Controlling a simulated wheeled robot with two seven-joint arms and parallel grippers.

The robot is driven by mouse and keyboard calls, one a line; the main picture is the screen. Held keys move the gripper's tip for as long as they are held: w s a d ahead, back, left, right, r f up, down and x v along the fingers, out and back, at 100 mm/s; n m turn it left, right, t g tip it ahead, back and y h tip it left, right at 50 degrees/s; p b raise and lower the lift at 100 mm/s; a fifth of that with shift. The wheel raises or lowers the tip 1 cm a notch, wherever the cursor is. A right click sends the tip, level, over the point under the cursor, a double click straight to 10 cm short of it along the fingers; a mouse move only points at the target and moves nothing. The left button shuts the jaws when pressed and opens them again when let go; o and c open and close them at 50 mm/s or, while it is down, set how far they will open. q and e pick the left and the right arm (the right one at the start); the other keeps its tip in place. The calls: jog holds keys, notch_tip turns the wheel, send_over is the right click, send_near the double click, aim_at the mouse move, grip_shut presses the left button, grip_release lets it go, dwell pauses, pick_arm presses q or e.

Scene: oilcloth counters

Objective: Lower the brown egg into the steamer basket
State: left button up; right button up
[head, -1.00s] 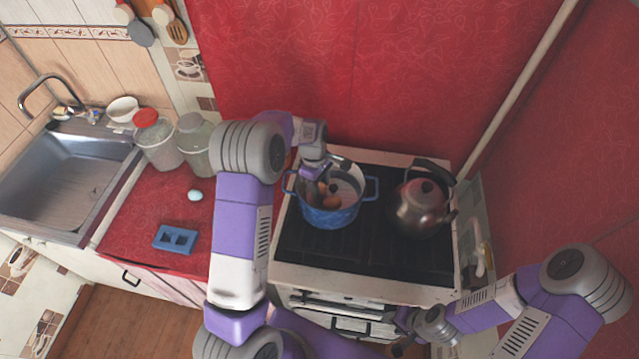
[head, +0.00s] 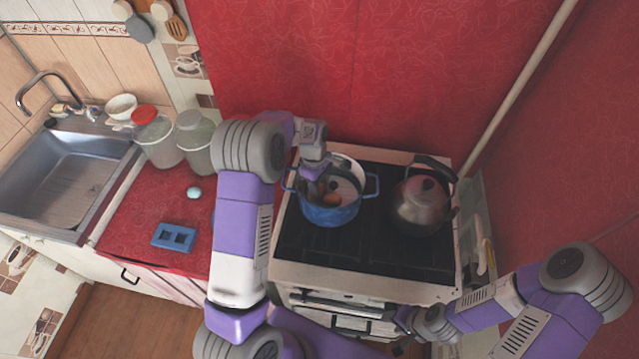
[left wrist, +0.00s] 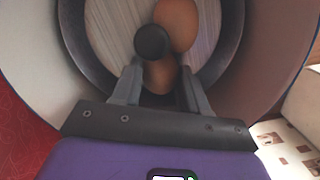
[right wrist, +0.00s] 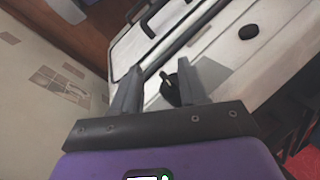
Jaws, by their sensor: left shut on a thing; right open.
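The steamer basket (left wrist: 72,35) sits inside the blue pot (head: 330,216) on the stove, with a black knob (left wrist: 152,43) at its middle. My left gripper (left wrist: 158,80) is down inside the pot, shut on a brown egg (left wrist: 158,76) beside the knob. The knob hides part of this egg, and I cannot tell whether it touches the basket floor. Another brown egg (left wrist: 177,24) lies in the basket on the far side of the knob. In the head view, brown shell (head: 330,199) shows below the left fingers. My right gripper (right wrist: 158,85) is open and empty by the stove front.
A metal kettle (head: 420,208) stands on the stove right of the pot. On the red counter (head: 140,217) are a pale egg (head: 194,193), a blue two-hole holder (head: 174,237) and two jars (head: 160,140). The sink (head: 60,175) is at the left.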

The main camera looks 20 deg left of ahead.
pick_arm(q)
jog(key=o, duration=0.8)
jog(key=shift+c, duration=0.2)
jog(key=r, duration=0.5)
jog(key=a+r, duration=0.1)
jog(key=r, duration=0.1)
jog(key=shift+w+r, duration=0.1)
jog(key=shift+r, duration=0.15)
jog(key=shift+d, duration=0.1)
